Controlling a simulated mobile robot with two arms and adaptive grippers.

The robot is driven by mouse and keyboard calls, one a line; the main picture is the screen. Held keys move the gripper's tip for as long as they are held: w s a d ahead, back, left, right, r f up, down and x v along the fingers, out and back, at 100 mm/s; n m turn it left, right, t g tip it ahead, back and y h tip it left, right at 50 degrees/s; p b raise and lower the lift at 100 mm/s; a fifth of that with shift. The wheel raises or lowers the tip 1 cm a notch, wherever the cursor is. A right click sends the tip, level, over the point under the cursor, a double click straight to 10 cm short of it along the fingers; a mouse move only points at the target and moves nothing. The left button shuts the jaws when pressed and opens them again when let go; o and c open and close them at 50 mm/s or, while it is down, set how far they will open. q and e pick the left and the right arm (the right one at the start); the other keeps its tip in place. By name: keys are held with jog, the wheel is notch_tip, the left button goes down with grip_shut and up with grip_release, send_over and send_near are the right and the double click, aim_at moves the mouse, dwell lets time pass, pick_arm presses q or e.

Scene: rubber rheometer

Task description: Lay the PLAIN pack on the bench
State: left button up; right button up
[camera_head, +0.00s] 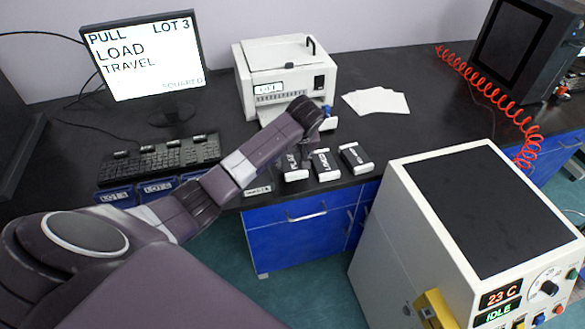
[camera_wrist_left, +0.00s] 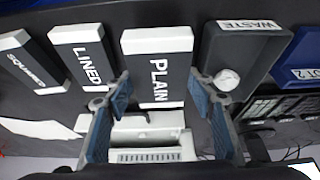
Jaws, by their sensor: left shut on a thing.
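The PLAIN pack (camera_head: 293,167) is a dark block with a white end, at the left of a row of three packs near the bench's front edge. In the left wrist view the PLAIN pack (camera_wrist_left: 158,68) lies between the fingers of my left gripper (camera_wrist_left: 158,85), which is shut on it. In the head view the wrist hides most of my left gripper (camera_head: 303,140). I cannot tell whether the pack touches the black bench (camera_head: 225,120) or is slightly above it. My right gripper is not in view.
The LINED pack (camera_head: 326,165) and SQUARED pack (camera_head: 355,158) stand to the right. A WASTE tray (camera_wrist_left: 235,60) holding a round white thing is on the other side. A white machine (camera_head: 285,75) stands behind; white sheets (camera_head: 376,101) lie right of it. A large instrument (camera_head: 465,215) is in front.

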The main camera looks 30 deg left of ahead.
aim_at(293, 169)
pick_arm(q)
jog(key=shift+f, duration=2.25)
jog(key=shift+f, duration=0.15)
jog(key=o, duration=1.1)
jog(key=shift+d+r, duration=0.1)
jog(key=shift+r, duration=0.3)
jog(key=v, duration=1.1)
jog(key=shift+s+r, duration=0.1)
jog(key=shift+r, duration=0.15)
